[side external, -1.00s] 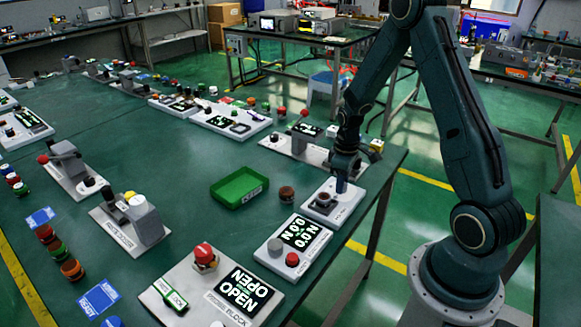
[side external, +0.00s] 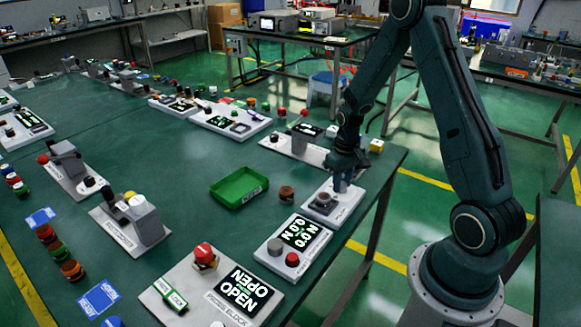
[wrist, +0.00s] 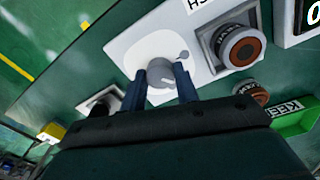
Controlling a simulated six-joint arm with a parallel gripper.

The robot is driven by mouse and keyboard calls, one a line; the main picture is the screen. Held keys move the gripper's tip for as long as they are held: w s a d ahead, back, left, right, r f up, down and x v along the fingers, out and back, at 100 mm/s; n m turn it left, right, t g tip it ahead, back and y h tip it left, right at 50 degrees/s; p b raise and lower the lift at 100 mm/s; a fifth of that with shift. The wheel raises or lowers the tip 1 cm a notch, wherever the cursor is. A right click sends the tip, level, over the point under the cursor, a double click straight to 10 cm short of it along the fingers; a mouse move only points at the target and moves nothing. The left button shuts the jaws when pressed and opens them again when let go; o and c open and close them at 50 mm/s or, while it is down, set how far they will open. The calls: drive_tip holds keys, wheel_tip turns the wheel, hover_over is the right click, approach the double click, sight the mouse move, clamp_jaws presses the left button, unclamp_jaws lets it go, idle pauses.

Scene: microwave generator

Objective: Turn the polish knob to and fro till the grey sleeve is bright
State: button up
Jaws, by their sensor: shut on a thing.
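The polish station is a white block (side external: 346,207) at the right table edge in the side view. Its round grey knob (wrist: 160,68) stands between my fingers in the wrist view, with a pale mark on its top. My gripper (wrist: 157,79) is shut on the knob from above. The grey sleeve (wrist: 222,40) sits on the same block, right of the knob in the wrist view, as a dull dark-grey ring with a lighter rim around a brown centre. In the side view my gripper (side external: 341,186) hides the knob.
A loose brown-topped part (side external: 286,193) stands on the table beside the block. A green tray (side external: 239,187) lies left of it. A panel with a red button (side external: 292,259) and a display is close in front. Another fixture (side external: 297,146) stands behind my gripper.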

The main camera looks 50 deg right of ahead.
sight(342, 184)
drive_tip(key=m, duration=0.3)
drive_tip(key=shift+m, duration=0.4)
drive_tip(key=shift+w+m, duration=0.1)
drive_tip(key=shift+m, duration=1.7)
drive_tip(key=o, duration=1)
drive_tip(key=shift+r, duration=0.15)
wheel_tip(342, 184, up, 14)
drive_tip(key=shift+f, duration=0.25)
